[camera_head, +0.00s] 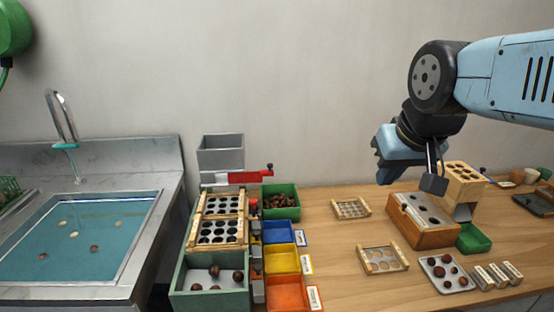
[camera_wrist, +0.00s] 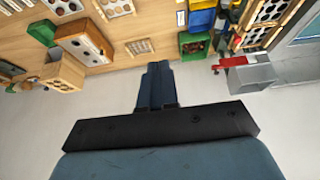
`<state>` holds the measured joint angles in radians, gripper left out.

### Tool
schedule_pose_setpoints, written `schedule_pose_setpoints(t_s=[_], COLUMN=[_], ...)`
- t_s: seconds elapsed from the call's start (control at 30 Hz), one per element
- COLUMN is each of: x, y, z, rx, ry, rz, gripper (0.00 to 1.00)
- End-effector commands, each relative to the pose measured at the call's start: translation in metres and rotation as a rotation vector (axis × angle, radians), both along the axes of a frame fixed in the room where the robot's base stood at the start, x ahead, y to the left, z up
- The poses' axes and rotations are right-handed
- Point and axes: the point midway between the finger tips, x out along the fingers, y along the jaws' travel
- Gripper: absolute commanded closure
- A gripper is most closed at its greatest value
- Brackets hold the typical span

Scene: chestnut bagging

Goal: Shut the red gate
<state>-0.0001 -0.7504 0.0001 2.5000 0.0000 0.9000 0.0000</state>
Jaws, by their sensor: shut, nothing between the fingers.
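The red gate (camera_head: 246,176) is a flat red plate with a thin handle and dark knob at its right end. In the head view it lies just below the grey hopper (camera_head: 221,155), sticking out to the hopper's right. It also shows in the wrist view (camera_wrist: 233,62), beside the grey hopper (camera_wrist: 250,78), at the right. My gripper (camera_head: 384,178) is up over the right part of the table, well to the right of the gate and apart from it. In the wrist view my gripper (camera_wrist: 158,68) has its fingers together, with nothing between them.
Below the hopper stand a holed wooden sorter (camera_head: 220,231), a green bin (camera_head: 281,213) and blue, yellow and orange bins. A wooden block (camera_head: 424,234) and tall holed stand (camera_head: 463,182) are under my arm. A sink (camera_head: 135,270) is left. The air between gripper and gate looks clear.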

Motion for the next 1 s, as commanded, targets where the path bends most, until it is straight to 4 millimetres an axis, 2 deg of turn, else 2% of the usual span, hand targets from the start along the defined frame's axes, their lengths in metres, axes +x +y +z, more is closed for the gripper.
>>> schedule_pose_setpoints(t_s=[0.17, 0.27, 0.37, 0.7, 1.0], x=[0.004, 0.017, 0.039, 0.139, 0.231], y=[0.002, 0.006, 0.01, 0.042, 0.063], z=[0.001, 0.003, 0.004, -0.001, -0.027], rx=[0.005, 0.02, 0.048, 0.176, 0.296], ry=[0.003, 0.011, 0.021, 0.05, 0.063], rz=[0.003, 0.011, 0.027, 0.064, 0.066], gripper=[1.0, 1.0, 1.0, 1.0, 1.0])
